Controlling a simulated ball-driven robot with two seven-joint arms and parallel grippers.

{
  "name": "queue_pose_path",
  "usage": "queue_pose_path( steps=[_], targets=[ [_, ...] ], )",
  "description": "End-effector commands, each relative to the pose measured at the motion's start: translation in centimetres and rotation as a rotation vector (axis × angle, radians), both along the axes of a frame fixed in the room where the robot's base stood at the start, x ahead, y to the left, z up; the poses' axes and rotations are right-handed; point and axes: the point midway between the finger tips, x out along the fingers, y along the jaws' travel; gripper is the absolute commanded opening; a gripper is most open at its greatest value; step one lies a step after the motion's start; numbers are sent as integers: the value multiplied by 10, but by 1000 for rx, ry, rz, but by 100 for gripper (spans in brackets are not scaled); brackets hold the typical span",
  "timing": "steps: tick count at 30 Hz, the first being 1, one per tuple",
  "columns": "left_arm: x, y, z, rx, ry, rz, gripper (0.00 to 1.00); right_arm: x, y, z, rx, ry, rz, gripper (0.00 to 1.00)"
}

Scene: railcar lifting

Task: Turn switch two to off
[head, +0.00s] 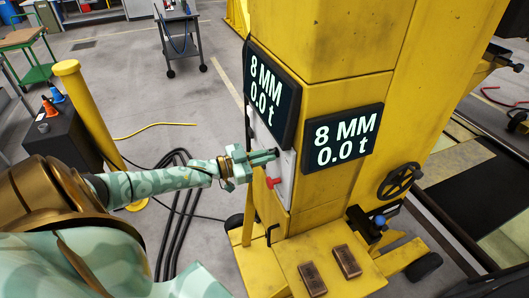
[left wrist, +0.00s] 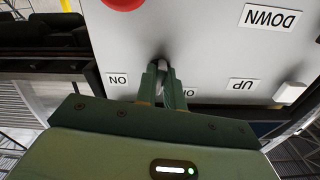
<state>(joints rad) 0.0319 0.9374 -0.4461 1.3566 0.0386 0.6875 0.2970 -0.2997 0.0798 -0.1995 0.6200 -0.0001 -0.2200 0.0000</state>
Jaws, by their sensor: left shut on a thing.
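In the head view, a pale control panel (head: 287,172) is on the side of the yellow lifting column. My left gripper (head: 268,156) reaches it from the left, just below the upper display. In the left wrist view, my left gripper (left wrist: 161,78) is shut on a small switch (left wrist: 161,62) on the grey panel (left wrist: 195,45). The picture is upside down. An ON label (left wrist: 118,79) is left of the fingers. Another label (left wrist: 189,92), partly covered by a finger, is to the right. The fingers hide much of the switch, so its position is unclear. No switch number is readable.
Two displays (head: 270,90) (head: 343,138) read 8 MM and 0.0 t. A yellow post (head: 95,115) and black cables (head: 175,215) are left.

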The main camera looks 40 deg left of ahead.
Motion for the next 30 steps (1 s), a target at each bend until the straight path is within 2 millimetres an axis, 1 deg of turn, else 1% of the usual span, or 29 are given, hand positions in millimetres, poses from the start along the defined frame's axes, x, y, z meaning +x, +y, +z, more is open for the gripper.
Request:
queue_pose_path(
  steps=[6,12,28,29,30],
  targets=[
    [0,0,0,-104,55,0,0,0,1,7,2,0,-1,36],
    [-1,-1,-1,-157,84,0,0,0,1,9,2,0,-1,36],
    [-1,-1,-1,-180,94,0,0,0,1,9,2,0,0,36],
    [-1,-1,-1,-180,94,0,16,0,1,9,2,0,0,36],
    [-1,-1,-1,-180,94,0,27,0,1,9,1,-1,0,36]
  ],
)
